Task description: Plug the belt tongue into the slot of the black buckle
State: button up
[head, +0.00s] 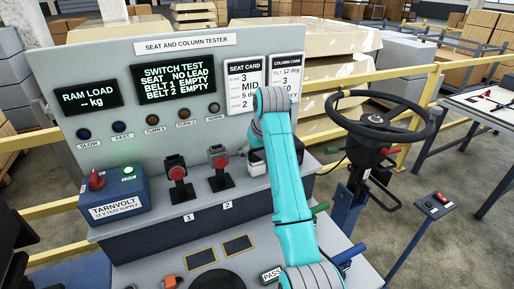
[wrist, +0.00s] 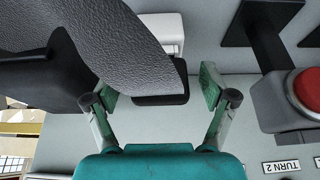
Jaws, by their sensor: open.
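The black buckle (head: 177,172) with a red button stands upright on a black foot by label 1. A greyer buckle (head: 218,157) with a red button stands by label 2; its grey housing and red button show at the right of the wrist view (wrist: 285,105). My gripper (wrist: 158,82) is open, its fingers apart on either side of a small black block (wrist: 160,96). This may be the belt tongue's grip; a pale piece (wrist: 163,30) lies behind it. Whether the fingers touch the block I cannot tell. In the head view my arm partly hides this spot.
A blue supply box (head: 115,192) stands left of the buckles. The tester panel (head: 160,60) rises behind them. A steering wheel (head: 378,120) stands at the right. A large dark textured shape (wrist: 100,45) fills the wrist view's upper left.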

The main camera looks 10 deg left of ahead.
jog(key=c, duration=1.5)
jog(key=shift+r, duration=0.15)
jog(key=shift+r, duration=0.45)
jog(key=shift+r, duration=2.35)
jog(key=shift+r, duration=0.1)
